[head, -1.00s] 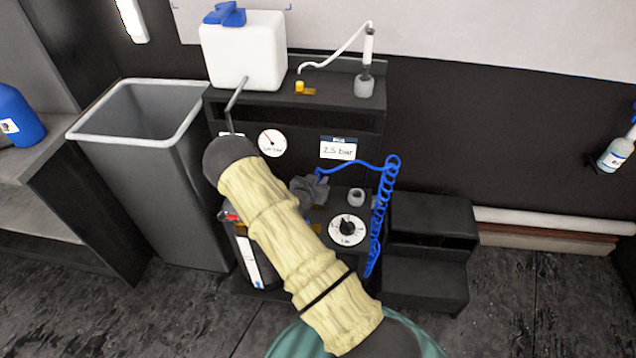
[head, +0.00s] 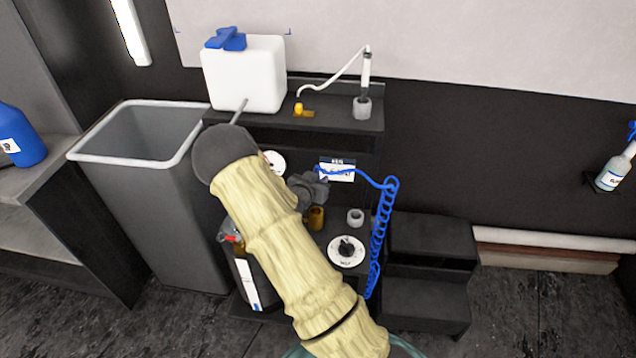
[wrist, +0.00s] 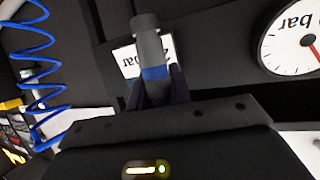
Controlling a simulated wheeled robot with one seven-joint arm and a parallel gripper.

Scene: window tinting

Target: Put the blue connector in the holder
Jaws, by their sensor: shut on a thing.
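My gripper (head: 308,189) is shut on the blue connector, in front of the lower part of the dark stand. In the wrist view, the connector (wrist: 155,72) shows as a grey cylinder with a blue band between the dark fingers (wrist: 156,90). A blue coiled hose (head: 383,225) runs from the gripper to the right and down; its coils also show at the left of the wrist view (wrist: 35,70). A grey cup-like holder (head: 355,217) stands on the lower shelf, right of and below the gripper. A brass fitting (head: 316,218) stands just below the gripper.
A dial (head: 347,251) sits on the stand's front below the holder. The upper shelf carries a white tank (head: 245,75) and another grey cup (head: 361,108) with a wand. A grey bin (head: 150,190) stands left, black steps (head: 430,265) right. My arm hides part of the stand.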

